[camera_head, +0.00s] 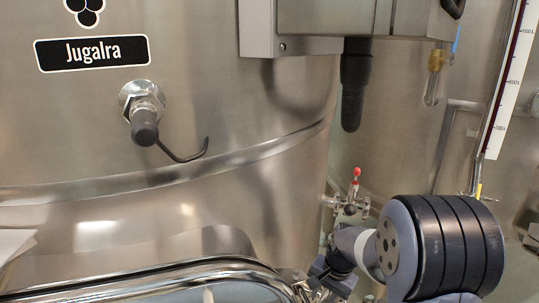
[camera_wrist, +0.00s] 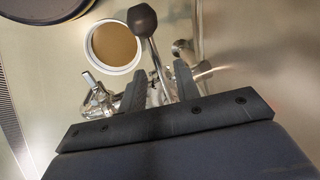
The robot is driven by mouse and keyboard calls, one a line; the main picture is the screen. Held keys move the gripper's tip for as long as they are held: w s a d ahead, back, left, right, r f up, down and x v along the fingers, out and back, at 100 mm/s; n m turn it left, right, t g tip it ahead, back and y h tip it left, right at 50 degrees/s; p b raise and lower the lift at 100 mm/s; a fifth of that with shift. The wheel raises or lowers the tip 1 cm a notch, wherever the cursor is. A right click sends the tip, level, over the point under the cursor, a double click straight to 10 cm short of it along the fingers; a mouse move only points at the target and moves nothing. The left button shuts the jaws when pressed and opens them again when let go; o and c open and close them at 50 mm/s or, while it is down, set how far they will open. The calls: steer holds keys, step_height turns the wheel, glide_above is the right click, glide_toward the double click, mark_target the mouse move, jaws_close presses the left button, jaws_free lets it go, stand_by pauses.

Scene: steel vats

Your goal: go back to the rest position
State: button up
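My gripper (camera_wrist: 160,74) shows in the wrist view with its two dark fingers spread apart. A metal rod with a black ball knob (camera_wrist: 142,20) shows in the gap between the fingers and rises past their tips. I see no finger closed on it, and its depth relative to the fingers is hard to judge. In the head view my arm is at the lower right, reaching down toward the tank. The gripper end is small there and its fingers cannot be made out.
A large steel vat (camera_head: 80,130) with a "Jugalra" label (camera_head: 92,53) fills the left. A red-tipped valve (camera_head: 355,175) stands just above my arm. A black hose end (camera_head: 354,90) hangs above it. A white-rimmed round opening (camera_wrist: 117,48) and metal fitting (camera_wrist: 97,100) are near the fingers.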

steer(key=shift+f, duration=0.4)
steer(key=shift+s+d+r+n+b, duration=0.15)
steer(key=shift+d+n+b, duration=0.3)
steer(key=shift+n, duration=0.45)
